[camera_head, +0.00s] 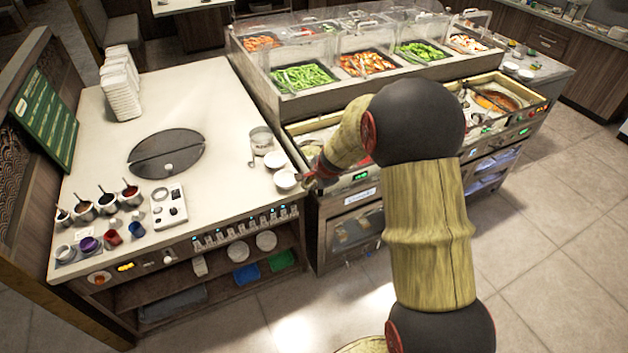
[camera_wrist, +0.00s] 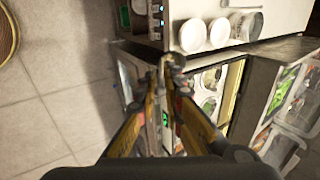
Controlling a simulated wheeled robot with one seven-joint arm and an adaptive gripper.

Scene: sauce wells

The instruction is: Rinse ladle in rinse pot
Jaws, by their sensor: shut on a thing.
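My gripper (camera_head: 312,178) is at the right edge of the white counter, beside the small white bowls, partly hidden by my arm. In the wrist view my gripper (camera_wrist: 168,72) has its fingers nearly together at the tips, with a small grey-brown piece (camera_wrist: 175,60) between them. I take this piece for part of the ladle; its bowl cannot be made out. A pale metal pot with a label (camera_head: 261,139), which looks like the rinse pot, stands upright on the counter, up and left of my gripper. It also shows in the wrist view (camera_wrist: 246,24), apart from the fingers.
Small white bowls (camera_head: 286,179) stand between the pot and my gripper. A round dark griddle (camera_head: 167,154) lies mid-counter, with sauce pots (camera_head: 107,203) at the front left. A food bar with glass guards (camera_head: 320,75) stands behind and right.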

